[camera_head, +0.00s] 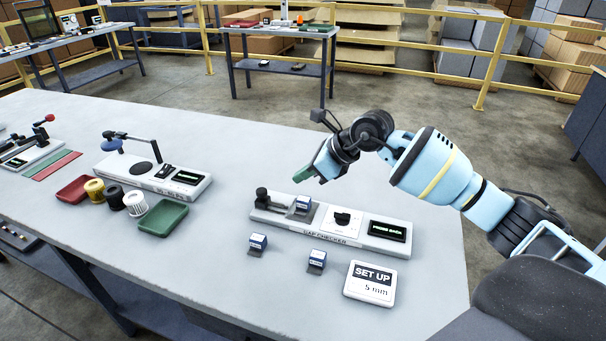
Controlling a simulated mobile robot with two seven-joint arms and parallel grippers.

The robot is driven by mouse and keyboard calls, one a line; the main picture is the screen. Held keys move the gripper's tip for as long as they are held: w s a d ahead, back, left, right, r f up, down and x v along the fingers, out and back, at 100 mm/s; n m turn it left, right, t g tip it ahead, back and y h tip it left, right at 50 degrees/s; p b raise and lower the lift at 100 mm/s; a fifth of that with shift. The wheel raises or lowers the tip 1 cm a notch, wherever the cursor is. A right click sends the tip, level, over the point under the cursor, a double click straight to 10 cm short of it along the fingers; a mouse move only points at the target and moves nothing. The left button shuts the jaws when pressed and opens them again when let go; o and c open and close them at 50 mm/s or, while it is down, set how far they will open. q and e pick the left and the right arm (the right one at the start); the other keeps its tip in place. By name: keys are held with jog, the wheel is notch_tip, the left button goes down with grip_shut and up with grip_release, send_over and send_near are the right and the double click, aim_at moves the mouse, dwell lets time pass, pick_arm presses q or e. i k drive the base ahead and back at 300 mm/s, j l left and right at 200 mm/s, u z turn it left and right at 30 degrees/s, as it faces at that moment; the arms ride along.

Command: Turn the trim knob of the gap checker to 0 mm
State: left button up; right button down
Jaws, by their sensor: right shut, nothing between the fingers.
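The gap checker (270,215) is a long light-grey unit on the table, labelled on its front edge. Its trim knob (343,218) is a small black knob on a white plate in the middle; its setting is too small to read. A dark display (388,231) with green text sits at its right end. My right gripper (304,175) is shut and empty, above and behind the checker, apart from the knob. My left gripper is not in view.
A white card (371,283) reads "SET UP 5 mm". Left are a green tray (163,217), several rolls (135,203), a red tray (76,189) and another grey device (190,187).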

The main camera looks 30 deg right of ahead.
aim_at(342, 218)
jog(key=k, duration=1)
